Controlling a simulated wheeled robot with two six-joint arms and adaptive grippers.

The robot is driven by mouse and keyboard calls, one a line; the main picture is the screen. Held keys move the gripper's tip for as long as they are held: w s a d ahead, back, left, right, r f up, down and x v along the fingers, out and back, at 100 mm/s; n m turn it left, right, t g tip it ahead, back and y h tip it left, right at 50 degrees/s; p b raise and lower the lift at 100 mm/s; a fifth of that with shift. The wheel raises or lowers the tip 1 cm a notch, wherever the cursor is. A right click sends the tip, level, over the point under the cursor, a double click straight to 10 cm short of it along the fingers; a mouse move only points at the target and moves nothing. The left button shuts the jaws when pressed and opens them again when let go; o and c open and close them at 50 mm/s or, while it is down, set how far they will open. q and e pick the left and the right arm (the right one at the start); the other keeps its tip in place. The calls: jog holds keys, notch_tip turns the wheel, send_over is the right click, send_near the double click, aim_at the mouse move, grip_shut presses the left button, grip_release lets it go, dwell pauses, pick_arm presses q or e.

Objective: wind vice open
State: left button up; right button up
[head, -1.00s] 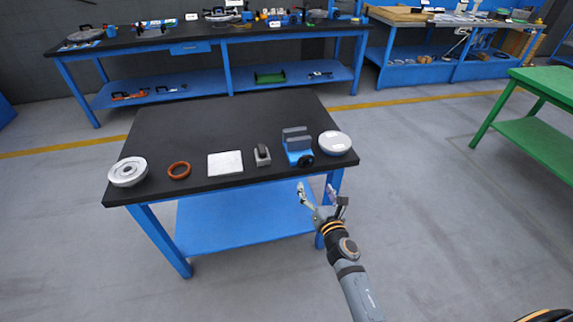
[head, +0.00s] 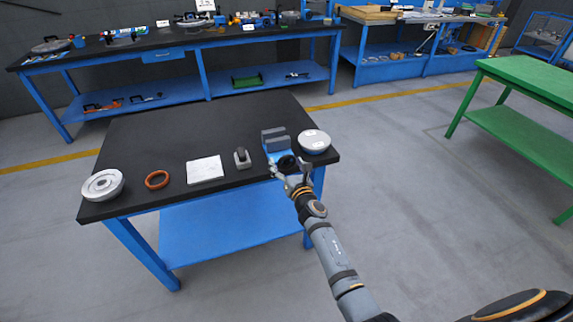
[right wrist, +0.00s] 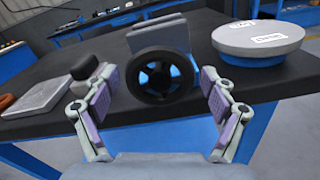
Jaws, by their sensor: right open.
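The blue vice (head: 276,146) with grey jaws stands near the right front edge of the black-topped table. Its dark spoked handwheel (right wrist: 161,77) faces me in the right wrist view. The jaws of the vice (right wrist: 158,37) show above the wheel. My right gripper (head: 290,172) is at the table's front edge, close to the handwheel. In the right wrist view its two purple-padded fingers (right wrist: 163,108) are spread, one on each side of the wheel, with nothing held. The head view does not settle whether they touch the wheel. My left gripper is out of view.
A round grey-white lidded part (head: 314,141) stands just right of the vice. Left of it are a small grey block with a dark top (head: 242,157), a white plate (head: 205,169), an orange ring (head: 157,180) and a flanged disc (head: 103,185). The table's rear (head: 200,119) is clear.

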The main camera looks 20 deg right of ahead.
jog(key=shift+c, duration=0.5)
jog(key=c, duration=1.1)
